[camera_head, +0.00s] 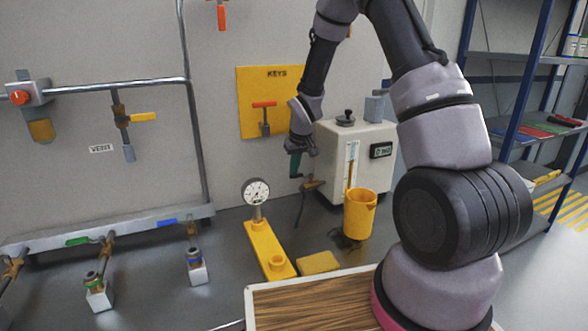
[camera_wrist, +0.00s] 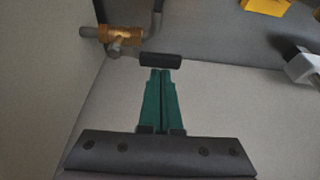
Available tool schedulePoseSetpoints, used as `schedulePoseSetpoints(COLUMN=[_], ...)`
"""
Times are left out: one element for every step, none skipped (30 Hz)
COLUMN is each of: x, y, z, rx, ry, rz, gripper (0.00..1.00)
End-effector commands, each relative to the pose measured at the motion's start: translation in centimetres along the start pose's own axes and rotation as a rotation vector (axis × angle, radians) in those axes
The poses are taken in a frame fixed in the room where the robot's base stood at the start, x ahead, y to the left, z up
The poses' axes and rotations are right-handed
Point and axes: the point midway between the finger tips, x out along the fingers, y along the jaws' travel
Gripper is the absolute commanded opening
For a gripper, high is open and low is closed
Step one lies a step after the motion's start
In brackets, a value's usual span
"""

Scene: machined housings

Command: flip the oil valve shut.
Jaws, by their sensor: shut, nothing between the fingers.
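The oil valve is a small brass body (camera_wrist: 122,35) with a short black handle (camera_wrist: 160,60), at the side of the pale tank (camera_head: 378,135). In the head view the valve (camera_head: 312,185) sits low on the tank's left side, above a thin dark downward pipe. My gripper (camera_head: 295,170) points down beside the tank. In the wrist view its green fingers (camera_wrist: 160,74) are shut together and empty. Their tips are right at the black handle; I cannot tell if they touch it. The handle lies crosswise to the fingers in that view.
A yellow cup (camera_head: 360,214) stands in front of the tank. A dial gauge (camera_head: 256,191) stands on a yellow base (camera_head: 268,250) to the left. A yellow KEYS board (camera_head: 255,90) hangs behind. A wooden-topped surface (camera_head: 315,305) is near the front.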

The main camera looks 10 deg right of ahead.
Motion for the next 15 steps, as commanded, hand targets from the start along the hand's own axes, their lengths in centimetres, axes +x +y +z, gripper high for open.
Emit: schedulePoseSetpoints(x=[-0.03,-0.05,-0.07,-0.08,-0.09,-0.10,-0.10,-0.11,-0.12,-0.13,-0.14,-0.15,-0.16,-0.17,-0.18], y=[0.05,0.03,0.00,0.00,-0.01,-0.03,-0.04,-0.05,-0.07,-0.08,-0.09,-0.08,-0.06,-0.06,-0.07], z=[0.07,0.12,0.18,0.21,0.23,0.25,0.27,0.29,0.32,0.34,0.36,0.40,0.43,0.46,0.50], rx=[-0.008,-0.017,-0.026,-0.031,-0.035,-0.040,-0.044,-0.048,-0.054,-0.058,-0.062,-0.067,-0.072,-0.077,-0.084], ry=[0.000,0.000,0.000,0.000,0.000,0.000,0.000,0.000,0.000,0.000,0.000,0.000,0.000,0.000,0.000], rz=[-0.003,-0.006,-0.010,-0.012,-0.013,-0.014,-0.016,-0.017,-0.019,-0.021,-0.022,-0.024,-0.026,-0.027,-0.030], gripper=[0.00,0.00,0.00,0.00,0.00,0.00,0.00,0.00,0.00,0.00,0.00,0.00,0.00,0.00,0.00])
